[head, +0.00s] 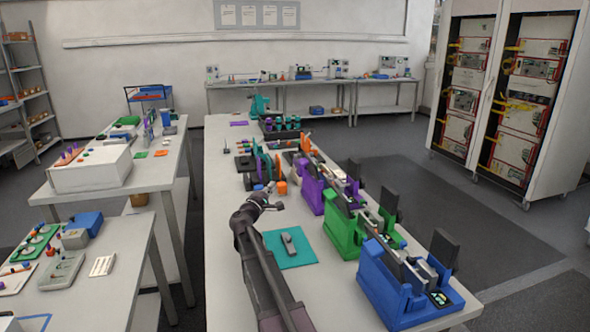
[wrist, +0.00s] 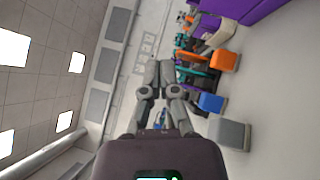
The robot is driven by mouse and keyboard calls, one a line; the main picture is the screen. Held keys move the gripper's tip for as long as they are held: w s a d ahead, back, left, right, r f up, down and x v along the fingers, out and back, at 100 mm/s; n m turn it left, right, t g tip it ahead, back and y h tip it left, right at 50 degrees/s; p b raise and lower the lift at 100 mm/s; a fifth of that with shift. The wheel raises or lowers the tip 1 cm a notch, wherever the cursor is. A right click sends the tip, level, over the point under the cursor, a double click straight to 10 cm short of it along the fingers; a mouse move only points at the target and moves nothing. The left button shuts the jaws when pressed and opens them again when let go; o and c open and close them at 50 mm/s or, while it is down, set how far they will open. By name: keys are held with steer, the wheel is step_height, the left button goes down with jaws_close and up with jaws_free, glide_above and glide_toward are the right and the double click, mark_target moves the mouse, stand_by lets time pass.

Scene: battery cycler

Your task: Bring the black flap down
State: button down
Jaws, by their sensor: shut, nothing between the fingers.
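Three cyclers stand in a row along the right side of the long table: a blue one (head: 385,285), a green one (head: 345,232) and a purple one (head: 311,188). Each has a black flap at its right end: the blue one's (head: 445,248), the green one's (head: 389,205) and the purple one's (head: 353,171). The flaps stand up, raised. My gripper (head: 273,189) is left of the purple cycler, apart from every flap. In the wrist view my gripper (wrist: 160,70) is shut and empty. No black flap is clear in the wrist view.
A teal mat (head: 303,256) with a grey tool (head: 289,244) lies beside my arm. An orange block (head: 282,187) is near my gripper; it also shows in the wrist view (wrist: 224,61). Coloured fixtures crowd the table behind.

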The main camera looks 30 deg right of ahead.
steer(key=s+d+p+x, duration=0.1)
steer(key=s+p+x, duration=0.1)
steer(key=x, duration=1)
steer(key=shift+d+r+p, duration=0.35)
steer(key=shift+d+p, duration=0.1)
steer(key=shift+p, duration=0.25)
